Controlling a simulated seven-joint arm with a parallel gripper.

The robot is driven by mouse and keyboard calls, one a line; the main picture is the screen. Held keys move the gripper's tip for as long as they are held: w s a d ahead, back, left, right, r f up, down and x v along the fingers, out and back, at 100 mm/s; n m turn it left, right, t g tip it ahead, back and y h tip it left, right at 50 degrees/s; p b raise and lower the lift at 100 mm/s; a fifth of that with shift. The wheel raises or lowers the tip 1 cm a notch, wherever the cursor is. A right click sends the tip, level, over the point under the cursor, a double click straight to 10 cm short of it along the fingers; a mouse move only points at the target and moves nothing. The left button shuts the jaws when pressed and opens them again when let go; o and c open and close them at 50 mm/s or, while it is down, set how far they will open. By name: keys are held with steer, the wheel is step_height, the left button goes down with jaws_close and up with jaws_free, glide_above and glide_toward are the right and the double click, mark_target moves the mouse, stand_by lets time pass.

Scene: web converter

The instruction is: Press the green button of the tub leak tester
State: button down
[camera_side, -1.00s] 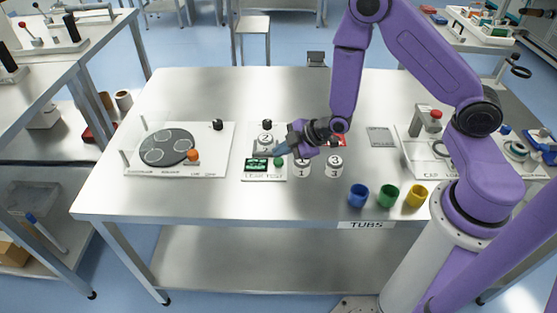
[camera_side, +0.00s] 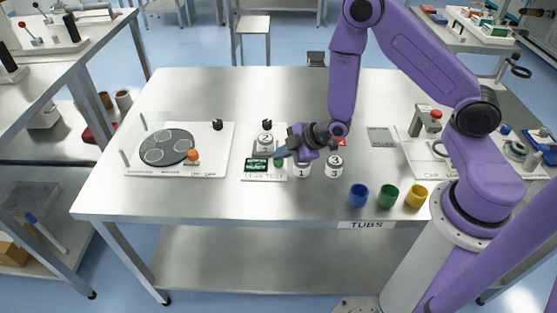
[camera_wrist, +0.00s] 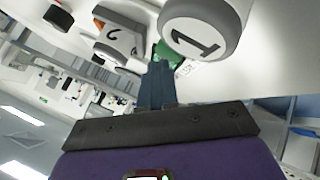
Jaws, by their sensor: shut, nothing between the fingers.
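The leak tester (camera_side: 250,177) is a white plate on the table with a green-lit display (camera_side: 256,165) at its front. Its green button (camera_side: 278,163) is beside the display, partly hidden by my gripper; it also shows in the wrist view (camera_wrist: 166,52). A tub marked 2 (camera_side: 265,140) sits on the tester. My gripper (camera_side: 278,153) is shut and empty, its blue fingertips at the button, close above or touching it; I cannot tell which. In the wrist view the fingers (camera_wrist: 158,68) point at the button.
Tub 1 (camera_side: 303,169) stands close right of the fingers, and tub 3 (camera_side: 334,167) further right. Blue (camera_side: 358,195), green (camera_side: 388,195) and yellow (camera_side: 416,196) cups stand at the front. A plate with a dark disc (camera_side: 166,147) is at left. The table's back is clear.

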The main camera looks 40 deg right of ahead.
mark_target(282, 162)
steer(key=shift+f, duration=0.4)
stand_by(0.4)
steer(key=shift+r, duration=1)
steer(key=shift+r, duration=2.5)
